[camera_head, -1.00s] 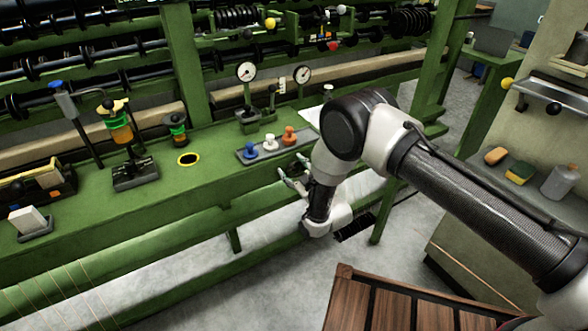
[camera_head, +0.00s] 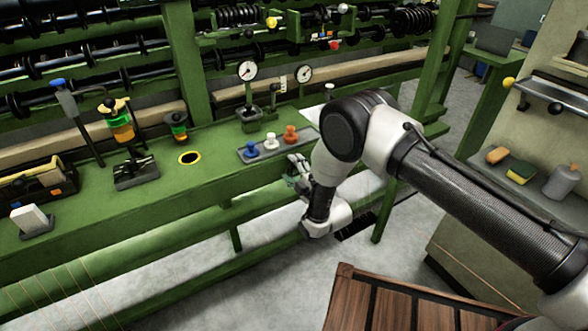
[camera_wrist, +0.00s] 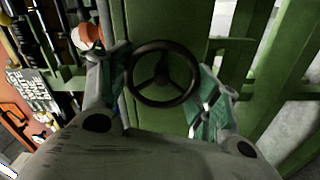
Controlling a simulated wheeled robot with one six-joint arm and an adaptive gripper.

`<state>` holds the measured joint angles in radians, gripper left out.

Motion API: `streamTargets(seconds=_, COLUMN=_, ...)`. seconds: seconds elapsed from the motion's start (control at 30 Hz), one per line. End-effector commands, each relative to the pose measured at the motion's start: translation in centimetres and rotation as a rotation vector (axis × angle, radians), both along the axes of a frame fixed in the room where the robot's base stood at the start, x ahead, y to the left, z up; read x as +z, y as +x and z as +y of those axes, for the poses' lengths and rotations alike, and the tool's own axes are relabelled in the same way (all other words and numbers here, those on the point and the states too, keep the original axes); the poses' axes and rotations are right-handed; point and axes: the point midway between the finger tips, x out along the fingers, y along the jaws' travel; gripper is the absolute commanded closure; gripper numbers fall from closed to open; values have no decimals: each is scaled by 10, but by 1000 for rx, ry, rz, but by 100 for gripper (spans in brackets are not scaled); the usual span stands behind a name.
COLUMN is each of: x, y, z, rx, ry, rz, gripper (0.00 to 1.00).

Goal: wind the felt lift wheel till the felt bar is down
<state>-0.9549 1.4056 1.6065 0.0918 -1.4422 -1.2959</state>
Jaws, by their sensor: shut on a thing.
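In the wrist view a dark handwheel (camera_wrist: 162,77) with three spokes faces me on a green panel. My gripper (camera_wrist: 162,68) has its teal-padded fingers on the left and right of the rim, shut on it. In the head view my gripper (camera_head: 299,172) is at the front edge of the green machine bench, just below the button panel. The wheel is not visible there, hidden by my gripper and arm or by the bench edge. I cannot pick out the felt bar in either view.
A grey panel (camera_head: 266,149) with blue, white and orange knobs lies close above my gripper. Two gauges (camera_head: 247,70) (camera_head: 304,74) stand behind it. A slatted wooden surface (camera_head: 420,305) is at the front, and a green leg (camera_head: 386,212) stands right of my wrist.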

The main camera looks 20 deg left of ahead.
Motion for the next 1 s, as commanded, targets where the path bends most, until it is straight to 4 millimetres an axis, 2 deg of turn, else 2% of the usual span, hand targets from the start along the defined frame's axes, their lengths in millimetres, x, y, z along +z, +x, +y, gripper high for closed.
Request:
streamTargets(seconds=0.3, x=-1, y=-1, z=1, rx=2, ry=-62, rz=-72, gripper=62)
streamTargets(seconds=0.77, x=-1, y=-1, z=1, rx=2, ry=-71, rz=-80, gripper=62)
streamTargets(seconds=0.8, x=-1, y=-1, z=1, rx=2, ry=-71, rz=-80, gripper=34)
streamTargets(seconds=0.9, x=-1, y=-1, z=1, rx=1, ry=-71, rz=-80, gripper=16)
streamTargets(seconds=1.0, x=-1, y=-1, z=0, rx=1, ry=-69, rz=-80, gripper=15)
